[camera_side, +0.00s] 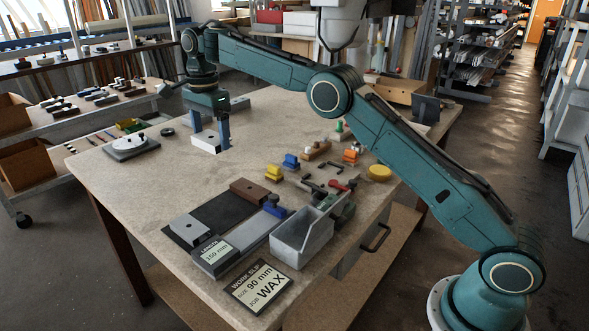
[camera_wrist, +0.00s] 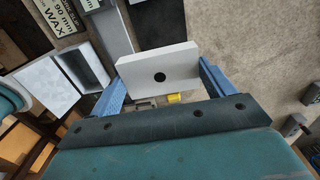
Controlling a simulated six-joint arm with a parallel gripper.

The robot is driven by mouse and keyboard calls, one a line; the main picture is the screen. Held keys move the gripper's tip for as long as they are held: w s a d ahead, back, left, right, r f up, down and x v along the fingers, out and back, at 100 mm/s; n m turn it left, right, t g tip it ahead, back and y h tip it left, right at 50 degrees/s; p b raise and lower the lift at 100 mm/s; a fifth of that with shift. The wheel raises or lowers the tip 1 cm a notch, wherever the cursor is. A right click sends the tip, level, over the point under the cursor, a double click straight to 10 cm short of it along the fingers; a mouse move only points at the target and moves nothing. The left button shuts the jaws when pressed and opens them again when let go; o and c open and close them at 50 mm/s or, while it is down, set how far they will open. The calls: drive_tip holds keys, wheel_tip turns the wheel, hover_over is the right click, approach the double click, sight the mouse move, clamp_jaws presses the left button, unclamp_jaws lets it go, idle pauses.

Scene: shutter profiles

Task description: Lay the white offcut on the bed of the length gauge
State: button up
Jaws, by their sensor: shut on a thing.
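The white offcut (camera_side: 206,143) is a small flat block, gripped between the blue fingers of my gripper (camera_side: 209,132) over the left back part of the table. In the wrist view the offcut (camera_wrist: 183,64) shows a dark round hole, with a finger of my gripper (camera_wrist: 160,85) at each end. I cannot tell how far it is above the table. The length gauge (camera_side: 214,258) stands at the front, with a "Length 150 mm" label and a long grey bed (camera_side: 248,231). The bed (camera_wrist: 109,32) also shows at upper left in the wrist view, apart from the offcut.
A grey bin (camera_side: 302,240) and a work card (camera_side: 259,286) are near the gauge. Coloured clamps and a yellow disc (camera_side: 379,173) lie further right. The table's middle is mostly clear.

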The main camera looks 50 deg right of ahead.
drive_tip(key=n, duration=0.1)
drive_tip(key=s+n, duration=0.1)
drive_tip(key=n, duration=0.1)
drive_tip(key=s+r+n, duration=0.1)
drive_tip(key=shift+s+a, duration=0.1)
drive_tip(key=shift+a, duration=0.2)
drive_tip(key=s+n, duration=0.3)
drive_tip(key=n, duration=1.1)
hover_over(250, 232)
drive_tip(key=shift+r, duration=0.1)
wheel_tip(250, 232, down, 20)
idle(0.7)
